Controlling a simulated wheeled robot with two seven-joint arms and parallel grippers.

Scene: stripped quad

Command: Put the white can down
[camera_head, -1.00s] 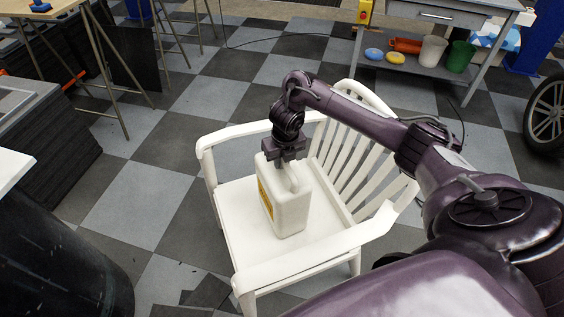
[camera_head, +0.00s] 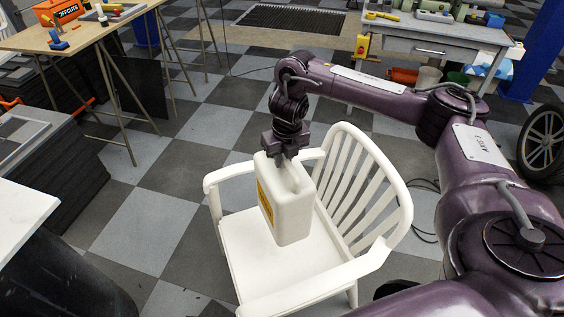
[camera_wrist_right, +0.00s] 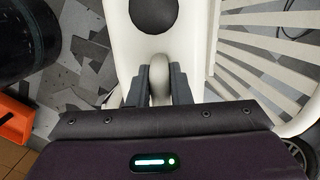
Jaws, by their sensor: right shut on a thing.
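The white can (camera_head: 288,212), a jug with a yellow label on its left side, hangs upright from my right gripper (camera_head: 288,157) in the head view. It appears to be a little above the seat of the white chair (camera_head: 243,262), though the gap is hard to judge. In the right wrist view the two fingers of my right gripper (camera_wrist_right: 160,88) are closed around the can's pale handle (camera_wrist_right: 159,68). The can's underside is hidden. My left gripper is in neither view.
The chair's slatted back (camera_head: 362,190) and armrests surround the seat, whose front part is bare. A wooden table (camera_head: 75,32) with tools stands back left, a grey workbench (camera_head: 430,28) back right. A white tabletop (camera_head: 20,205) is at left. Checkered floor lies between.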

